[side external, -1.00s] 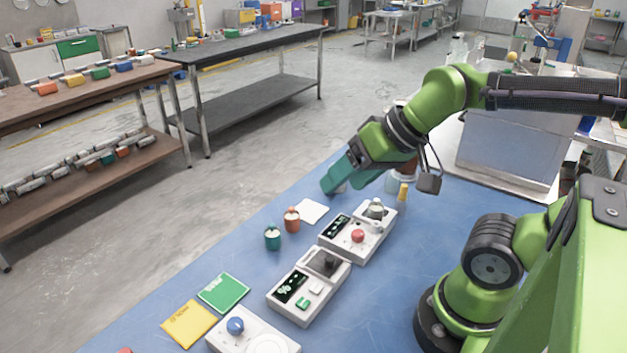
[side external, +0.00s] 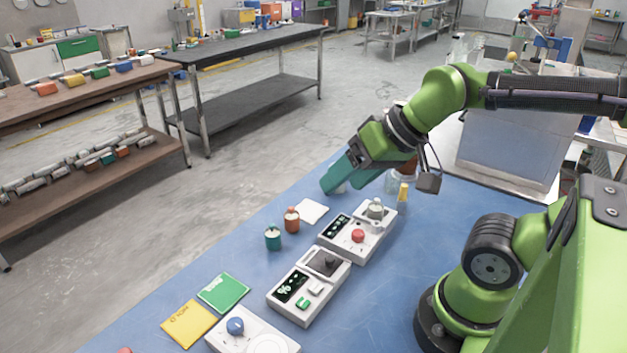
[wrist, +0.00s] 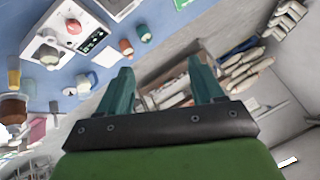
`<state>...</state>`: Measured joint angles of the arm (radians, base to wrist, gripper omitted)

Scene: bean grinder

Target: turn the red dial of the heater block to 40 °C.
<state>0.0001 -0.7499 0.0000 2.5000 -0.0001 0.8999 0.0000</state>
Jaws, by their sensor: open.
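The heater block (side external: 373,238) is a white unit on the blue table, with a dark display and a small glass vessel (side external: 376,209) on its far end. Its red dial (side external: 357,236) sits on the near part of its top; the dial's setting is too small to read. In the wrist view the block (wrist: 57,42) and the red dial (wrist: 73,26) show at the upper left. My gripper (side external: 333,186) is above the table's far end, beyond the block and apart from it. In the wrist view its two teal fingers (wrist: 158,75) are spread with nothing between them.
A second white unit (side external: 318,305) with a dark display stands nearer, then a white unit with a blue knob (side external: 235,325). Orange (side external: 291,220) and green (side external: 272,238) jars stand left of the block. Green (side external: 223,293) and yellow (side external: 189,323) cards lie flat. Table right of the units is clear.

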